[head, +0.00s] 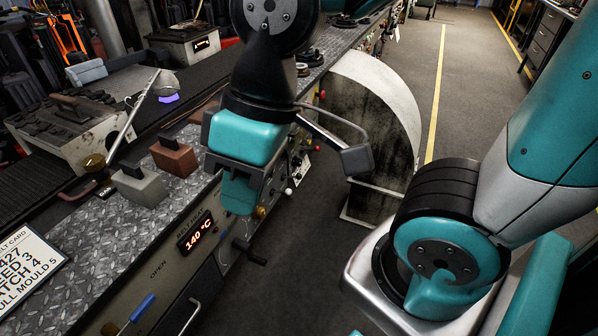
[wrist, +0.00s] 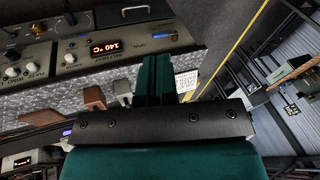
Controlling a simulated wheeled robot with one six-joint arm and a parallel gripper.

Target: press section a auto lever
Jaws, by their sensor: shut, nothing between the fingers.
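My gripper (head: 238,196) is shut and empty, in front of and above the machine's front panel. In the wrist view its teal fingers (wrist: 156,75) stick up past the dark bar of the gripper body. Small levers with a white knob (head: 289,191) and a yellow knob (head: 260,212) are on the panel close beside the fingers in the head view. A red knob (head: 322,94) is farther along. No readable label shows which lever is the section A auto one, and my gripper and arm hide part of the panel.
A black crank handle (head: 250,252) juts from the panel below. A blue-handled lever (head: 142,307) is nearer. Two blocks, grey (head: 138,186) and brown (head: 174,157), stand on the metal top. A pale curved guard (head: 372,110) stands behind.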

